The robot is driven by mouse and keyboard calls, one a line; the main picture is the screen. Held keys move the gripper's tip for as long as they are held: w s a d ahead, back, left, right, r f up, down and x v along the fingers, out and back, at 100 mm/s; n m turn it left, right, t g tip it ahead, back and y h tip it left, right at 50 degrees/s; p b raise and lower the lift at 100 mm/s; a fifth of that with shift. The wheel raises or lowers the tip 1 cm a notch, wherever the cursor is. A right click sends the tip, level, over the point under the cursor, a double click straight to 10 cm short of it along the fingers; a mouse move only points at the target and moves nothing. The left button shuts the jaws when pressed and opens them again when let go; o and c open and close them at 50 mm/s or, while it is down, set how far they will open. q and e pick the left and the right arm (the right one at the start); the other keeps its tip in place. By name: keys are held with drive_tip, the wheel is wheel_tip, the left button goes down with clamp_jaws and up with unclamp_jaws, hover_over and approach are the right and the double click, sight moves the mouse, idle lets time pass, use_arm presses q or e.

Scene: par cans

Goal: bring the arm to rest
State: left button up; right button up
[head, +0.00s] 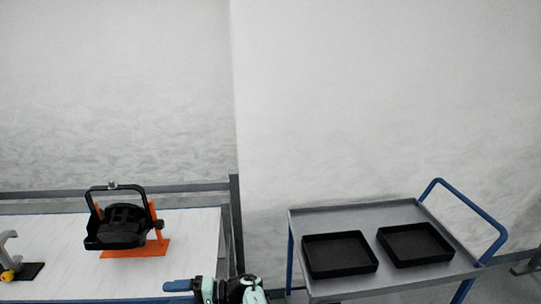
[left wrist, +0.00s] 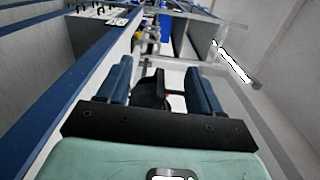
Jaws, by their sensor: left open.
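A black par can (head: 120,228) with a raised black yoke stands on an orange holder (head: 150,247) on the white-topped table. My left gripper (head: 178,285) shows at the bottom of the head view, by the table's front right corner, apart from the par can. In the left wrist view, its two blue fingers (left wrist: 158,78) are spread with nothing held between them. A black object (left wrist: 150,92) shows beyond the gap; I cannot tell for sure what it is. My right gripper is not in view.
A grey cart (head: 370,212) with a blue handle (head: 470,205) stands to the right. It carries a black left tray (head: 340,271) and a black right tray (head: 415,261), both empty. A grey clamp with a yellow part (head: 8,262) is at the table's left edge.

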use_arm(q)
drive_tip(key=s+a+f+m+g+h, duration=0.1)
drive_tip(key=s+a+f+h, duration=0.25)
drive_tip(key=f, duration=0.65)
drive_tip(key=s+a+f+m+g+h, duration=0.1)
drive_tip(key=s+a+f+h, duration=0.3)
drive_tip(key=f, duration=0.5)
drive_tip(key=s+f+g+h, duration=0.1)
drive_tip(key=s+f+h, duration=0.2)
drive_tip(key=s+f, duration=0.6)
drive_tip(key=s+d+f+n+h, duration=0.2)
drive_tip(key=s+d+f+h, duration=0.5)
drive_tip(key=s+d+f, duration=0.4)
drive_tip(key=s+d+r+n+t+h, duration=0.3)
drive_tip(key=s+d+r+t+h, duration=0.1)
drive_tip(key=d, duration=0.5)
drive_tip(key=shift+s+d+r, duration=0.4)
drive_tip(key=shift+s+r, duration=0.3)
drive_tip(key=shift+s, duration=0.1)
